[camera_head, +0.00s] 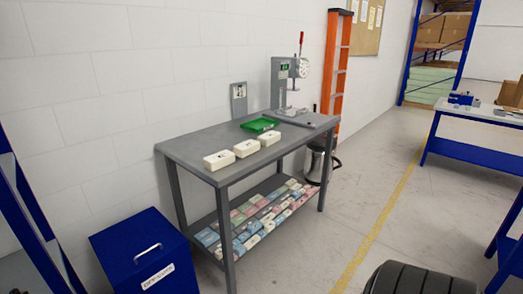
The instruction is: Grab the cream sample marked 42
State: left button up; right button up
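Three cream samples lie in a slanting row along the front edge of a grey table (195,147). They are the left cream sample (217,163), the middle cream sample (246,151) and the right cream sample (269,140). Each has a small dark mark on top, too small to read, so I cannot tell which is 42. Neither of my grippers is in view.
A green tray (259,125) and a press (284,83) with a dial stand farther back on the table. Coloured blocks (240,228) fill its lower shelf. A blue bin (140,252) stands at front left. An orange ladder (336,65) leans behind.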

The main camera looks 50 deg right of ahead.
aim_at(243, 149)
jog(key=z, duration=1.3)
jog(key=i, duration=1.4)
jog(key=z, duration=0.2)
